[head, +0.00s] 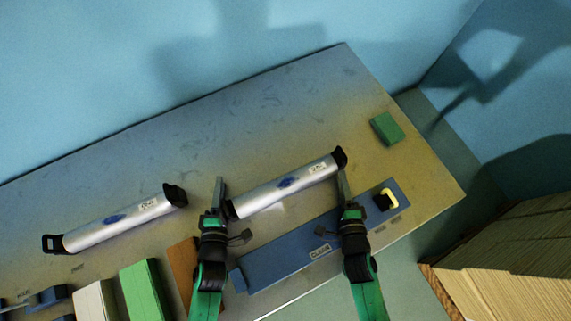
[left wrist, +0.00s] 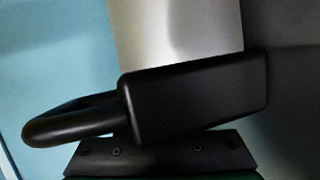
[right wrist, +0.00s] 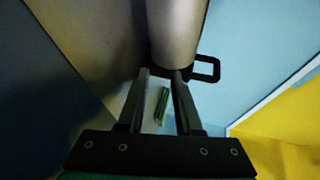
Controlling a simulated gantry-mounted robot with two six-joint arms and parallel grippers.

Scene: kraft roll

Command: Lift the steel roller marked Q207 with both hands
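Two silver steel rollers with black end handles lie on the table in the head view, one at left (head: 118,222) and one at right (head: 287,186). Their white labels are too small to read. My left gripper (head: 219,184) is at the left end of the right-hand roller. In the left wrist view a black handle (left wrist: 195,95) fills the middle and hides the fingers, with the steel roller (left wrist: 180,30) beyond. My right gripper (head: 342,178) is near that roller's right end. In the right wrist view its fingers (right wrist: 161,75) are apart with nothing between them, close to the roller (right wrist: 175,35).
A blue bar (head: 290,252) lies in front of the right-hand roller. A green block (head: 387,128) lies at the far right. Green (head: 146,290), white (head: 95,300) and brown (head: 183,265) blocks stand at front left. The table (head: 290,105) behind the rollers is clear.

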